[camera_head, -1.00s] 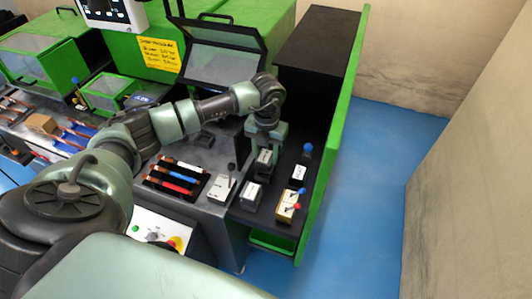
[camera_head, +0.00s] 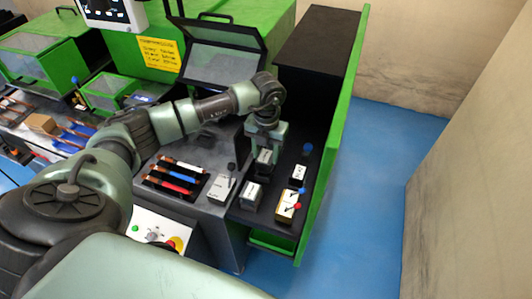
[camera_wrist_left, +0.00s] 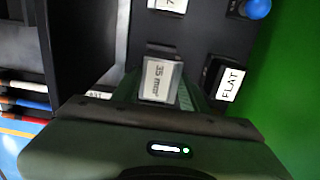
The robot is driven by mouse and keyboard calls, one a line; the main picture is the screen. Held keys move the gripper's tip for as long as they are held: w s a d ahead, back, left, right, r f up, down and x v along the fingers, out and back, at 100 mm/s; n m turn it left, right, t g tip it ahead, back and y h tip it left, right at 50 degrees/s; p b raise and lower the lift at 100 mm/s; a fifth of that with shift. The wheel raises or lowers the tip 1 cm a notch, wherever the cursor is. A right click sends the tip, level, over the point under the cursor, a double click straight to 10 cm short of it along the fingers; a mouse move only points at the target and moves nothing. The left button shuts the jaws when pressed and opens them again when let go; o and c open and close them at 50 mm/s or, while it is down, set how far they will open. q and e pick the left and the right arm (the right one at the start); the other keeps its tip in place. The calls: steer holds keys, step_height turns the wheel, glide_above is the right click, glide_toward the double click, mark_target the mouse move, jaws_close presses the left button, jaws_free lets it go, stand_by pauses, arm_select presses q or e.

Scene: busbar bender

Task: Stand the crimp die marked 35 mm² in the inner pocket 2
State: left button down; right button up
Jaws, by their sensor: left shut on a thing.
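The crimp die marked 35 mm² (camera_wrist_left: 160,80) is between the fingers of my left gripper, its label readable in the left wrist view. In the head view the die (camera_head: 264,156) hangs under my left gripper (camera_head: 265,143), over the dark shelf at the right end of the machine. My left gripper is shut on it. Whether the die touches the shelf is not clear. I cannot make out inner pocket 2 under the gripper. My right gripper is out of view.
A blue knob (camera_wrist_left: 255,8) is at the upper right. A green panel (camera_head: 332,130) bounds the shelf's right side.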

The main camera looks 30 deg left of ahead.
mark_target(266, 156)
arm_select(q)
steer(key=shift+f+b, duration=1.2)
steer(key=shift+f, duration=0.2)
steer(key=c, duration=0.7)
jaws_free()
step_height(266, 156, up, 8)
steer(key=shift+f+b, duration=0.1)
steer(key=shift+b, duration=0.8)
